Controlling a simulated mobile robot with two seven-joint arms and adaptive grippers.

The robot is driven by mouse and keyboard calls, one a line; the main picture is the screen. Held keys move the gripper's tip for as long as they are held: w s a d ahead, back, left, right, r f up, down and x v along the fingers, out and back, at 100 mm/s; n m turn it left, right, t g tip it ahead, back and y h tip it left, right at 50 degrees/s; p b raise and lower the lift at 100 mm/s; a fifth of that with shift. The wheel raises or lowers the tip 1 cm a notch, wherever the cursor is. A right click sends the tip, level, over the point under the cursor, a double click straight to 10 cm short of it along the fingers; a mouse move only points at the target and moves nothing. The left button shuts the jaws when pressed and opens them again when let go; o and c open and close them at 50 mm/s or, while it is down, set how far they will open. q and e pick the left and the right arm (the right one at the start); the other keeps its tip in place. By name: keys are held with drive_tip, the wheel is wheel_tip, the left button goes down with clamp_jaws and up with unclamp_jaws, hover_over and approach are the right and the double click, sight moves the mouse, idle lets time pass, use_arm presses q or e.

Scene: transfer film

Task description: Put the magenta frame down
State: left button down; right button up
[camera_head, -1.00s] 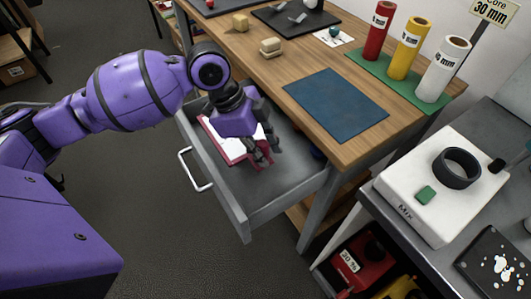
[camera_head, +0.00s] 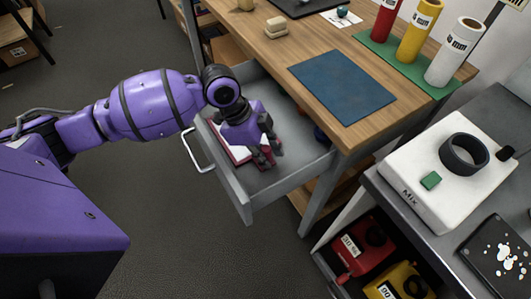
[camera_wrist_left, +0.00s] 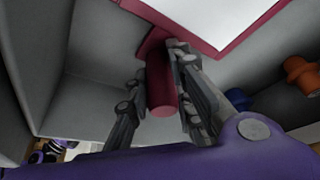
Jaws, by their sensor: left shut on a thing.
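The magenta frame (camera_head: 237,152), with a white panel inside its border, is in the open grey drawer (camera_head: 233,197) in the head view. My left gripper (camera_head: 265,157) reaches down over the drawer and is shut on the frame's handle. In the left wrist view, the frame's round dark-magenta handle (camera_wrist_left: 161,88) lies between the fingers of my left gripper (camera_wrist_left: 160,75). The frame's border and white panel (camera_wrist_left: 218,14) run off the top there. The fingers partly hide the frame in the head view, and I cannot tell whether it touches the drawer floor. My right gripper is out of view.
The drawer's white handle (camera_head: 195,150) faces left. A blue mat (camera_head: 342,86) lies on the wooden bench (camera_head: 290,50). Orange (camera_wrist_left: 303,73) and blue (camera_wrist_left: 238,99) items show beside the frame in the wrist view.

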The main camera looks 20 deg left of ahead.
use_arm(q)
drive_tip(key=c, duration=1.5)
unclamp_jaws()
drive_tip(key=shift+f, duration=0.1)
drive_tip(key=shift+c, duration=0.2)
drive_tip(key=v, duration=1.2)
drive_tip(key=shift+p, duration=0.45)
